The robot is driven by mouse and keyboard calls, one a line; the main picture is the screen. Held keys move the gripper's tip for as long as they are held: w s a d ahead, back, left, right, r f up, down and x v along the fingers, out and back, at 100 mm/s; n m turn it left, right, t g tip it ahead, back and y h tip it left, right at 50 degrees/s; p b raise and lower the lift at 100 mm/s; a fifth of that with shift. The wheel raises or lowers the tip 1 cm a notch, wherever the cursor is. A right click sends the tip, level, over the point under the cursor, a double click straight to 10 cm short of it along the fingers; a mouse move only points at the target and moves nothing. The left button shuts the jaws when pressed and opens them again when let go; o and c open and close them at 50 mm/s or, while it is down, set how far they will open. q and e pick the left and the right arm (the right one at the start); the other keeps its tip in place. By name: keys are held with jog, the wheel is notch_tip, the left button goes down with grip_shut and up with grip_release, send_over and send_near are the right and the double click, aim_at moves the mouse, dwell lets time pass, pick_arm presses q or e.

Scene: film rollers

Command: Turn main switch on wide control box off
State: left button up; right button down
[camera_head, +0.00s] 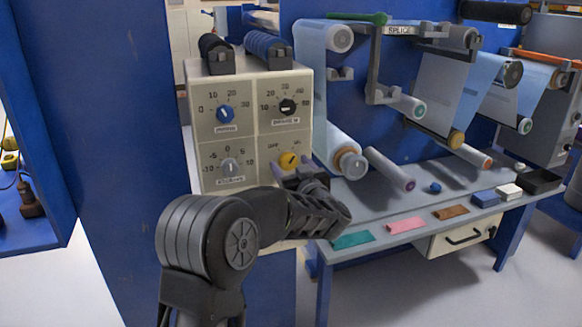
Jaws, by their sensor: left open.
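A cream control box (243,135) stands at the left, with several dials on its front. A blue knob (225,114) and a black knob (288,106) are in the upper row. A grey knob (230,167) and a yellow knob (289,160) are in the lower row. My left gripper (296,174) is open, just below and in front of the yellow knob; I cannot tell whether it touches it. My left arm and gripper hide the lower right of the box, and no main switch can be made out for certain. My right gripper is not in view.
Dark rollers (268,48) sit on top of the box. A blue post (115,140) stands left of it. To the right, a grey workbench (380,220) holds film rollers, coloured swatches and a drawer (462,236). A grey box (545,95) is at the far right.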

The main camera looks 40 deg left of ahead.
pick_arm(q)
jog(key=shift+c, duration=0.6)
jog(key=c, duration=1.2)
jog(key=shift+c, duration=0.2)
